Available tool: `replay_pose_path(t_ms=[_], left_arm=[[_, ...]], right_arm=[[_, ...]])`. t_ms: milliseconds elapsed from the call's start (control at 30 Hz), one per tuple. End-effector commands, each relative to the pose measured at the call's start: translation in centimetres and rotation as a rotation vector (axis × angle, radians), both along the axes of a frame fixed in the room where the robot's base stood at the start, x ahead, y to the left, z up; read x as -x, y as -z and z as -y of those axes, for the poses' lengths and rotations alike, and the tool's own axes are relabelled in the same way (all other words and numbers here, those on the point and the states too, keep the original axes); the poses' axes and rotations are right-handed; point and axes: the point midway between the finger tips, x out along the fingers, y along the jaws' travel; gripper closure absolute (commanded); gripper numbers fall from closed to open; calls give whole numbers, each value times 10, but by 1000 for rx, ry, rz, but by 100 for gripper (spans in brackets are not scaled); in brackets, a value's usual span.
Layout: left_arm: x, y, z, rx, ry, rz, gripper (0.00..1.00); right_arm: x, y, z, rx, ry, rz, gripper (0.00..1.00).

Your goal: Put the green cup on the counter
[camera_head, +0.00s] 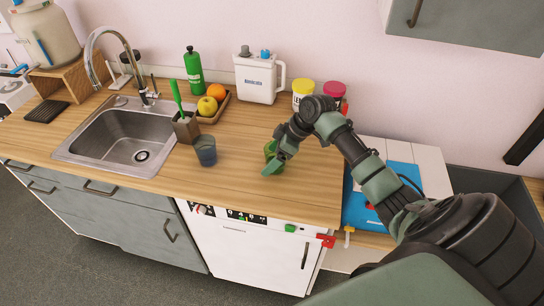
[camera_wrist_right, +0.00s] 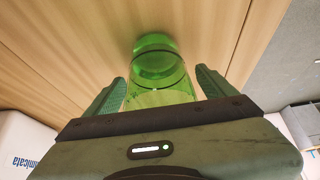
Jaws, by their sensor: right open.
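The green cup (camera_wrist_right: 157,62) is clear green and shows in the right wrist view against the wooden counter (camera_wrist_right: 60,45). My right gripper (camera_wrist_right: 160,76) is open, with one finger on each side of the cup and visible gaps between. In the head view the cup (camera_head: 269,148) shows at the gripper (camera_head: 276,159), over the right part of the counter (camera_head: 235,180), partly hidden by the fingers. It seems to stand on the counter, but its base is hard to make out. My left gripper is not in view.
A dark blue-grey cup (camera_head: 205,151) stands to the left, beside a brush holder (camera_head: 186,130) and a fruit tray (camera_head: 228,101). The sink (camera_head: 95,150) is farther left. A white jug (camera_head: 258,80) and jars (camera_head: 302,90) stand at the back. Bare counter lies between the two cups.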

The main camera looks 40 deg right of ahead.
Motion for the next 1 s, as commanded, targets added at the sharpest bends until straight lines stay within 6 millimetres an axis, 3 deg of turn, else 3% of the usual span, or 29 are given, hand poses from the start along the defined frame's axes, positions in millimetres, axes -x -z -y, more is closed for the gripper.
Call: replay_pose_path(t_ms=[167,600,800,1000], left_arm=[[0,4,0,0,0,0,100],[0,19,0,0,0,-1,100],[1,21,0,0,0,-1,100],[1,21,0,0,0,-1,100]], right_arm=[[6,-17,8,3,2,4,15],[38,-92,35,3,1,3,15],[44,-106,39,0,0,1,15],[44,-107,39,-1,0,2,15]])
